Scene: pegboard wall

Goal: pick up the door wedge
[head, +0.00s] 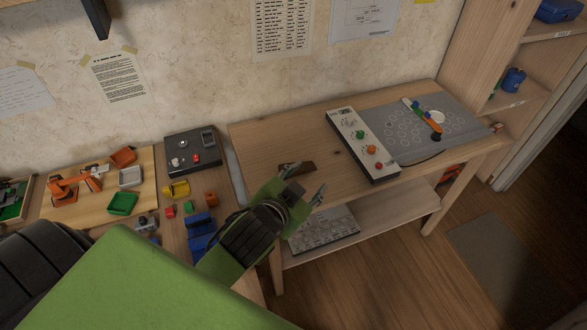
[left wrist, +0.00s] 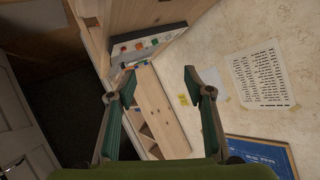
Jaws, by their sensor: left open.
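A dark brown wedge-shaped piece (head: 300,168), which looks like the door wedge, lies on the wooden table near its front left part. My left gripper (head: 306,182) is open, with its fingers close to the wedge in the head view and partly in front of it. I cannot tell how high the gripper is above the table. In the left wrist view the open fingers (left wrist: 158,76) have nothing between them, and I cannot make out the wedge there. My right gripper is not in view.
A control box with coloured knobs (head: 362,143) and a grey mat (head: 405,150) lie right of the wedge. A lower shelf (head: 385,222) is under the table. A bench on the left holds small trays (head: 122,203) and blocks. A wall with papers (head: 117,76) stands behind.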

